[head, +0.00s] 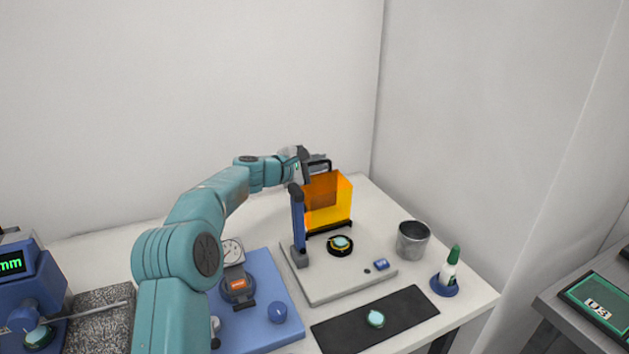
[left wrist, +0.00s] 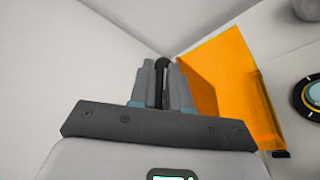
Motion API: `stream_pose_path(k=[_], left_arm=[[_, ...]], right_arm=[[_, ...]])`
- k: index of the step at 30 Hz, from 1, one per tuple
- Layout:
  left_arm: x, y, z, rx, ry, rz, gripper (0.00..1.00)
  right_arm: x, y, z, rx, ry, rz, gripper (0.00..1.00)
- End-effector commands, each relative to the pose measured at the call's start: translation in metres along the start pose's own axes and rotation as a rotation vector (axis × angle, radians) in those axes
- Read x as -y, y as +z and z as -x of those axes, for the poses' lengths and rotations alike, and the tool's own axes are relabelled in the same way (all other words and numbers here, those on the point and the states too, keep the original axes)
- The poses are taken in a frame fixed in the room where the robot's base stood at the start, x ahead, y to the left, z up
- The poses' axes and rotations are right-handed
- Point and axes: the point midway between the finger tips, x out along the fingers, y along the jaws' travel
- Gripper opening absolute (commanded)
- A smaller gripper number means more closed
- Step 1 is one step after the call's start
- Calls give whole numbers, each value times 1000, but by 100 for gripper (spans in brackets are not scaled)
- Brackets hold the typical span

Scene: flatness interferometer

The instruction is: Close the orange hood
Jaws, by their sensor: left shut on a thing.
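The orange hood (head: 337,203) is a see-through box shape standing raised at the back of the white instrument base (head: 335,290), behind the round black and yellow stage (head: 340,243). It also shows in the left wrist view (left wrist: 225,85), right of my fingers. My left gripper (head: 318,165) is at the hood's top edge, shut on its dark handle. In the left wrist view, the fingers of my left gripper (left wrist: 162,85) close around the dark bar of the handle (left wrist: 161,68). The stage is uncovered. My right gripper is not in view.
A blue post (head: 298,222) stands on the base, just left of the hood. A black mat (head: 400,322) with a teal disc (head: 376,318) lies in front. A blue gauge stand (head: 270,300) is left.

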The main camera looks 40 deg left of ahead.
Motion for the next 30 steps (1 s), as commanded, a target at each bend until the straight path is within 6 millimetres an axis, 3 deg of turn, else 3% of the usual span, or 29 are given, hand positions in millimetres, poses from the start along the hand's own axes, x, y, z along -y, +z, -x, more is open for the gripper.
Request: stream_pose_path(k=[1,3,14,15,16,26,30], left_arm=[[5,1,0,4,4,-10,0],[4,4,1,4,8,-21,0],[2,7,2,4,9,-27,0],[2,7,2,4,9,-26,27],[2,7,2,4,9,-26,36],[2,6,4,1,10,-27,38],[3,4,20,0,11,-28,38]], right_arm=[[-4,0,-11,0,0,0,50],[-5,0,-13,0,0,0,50],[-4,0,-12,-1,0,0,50],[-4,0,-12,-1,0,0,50],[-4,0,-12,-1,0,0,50],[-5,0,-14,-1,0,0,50],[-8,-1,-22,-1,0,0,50]])
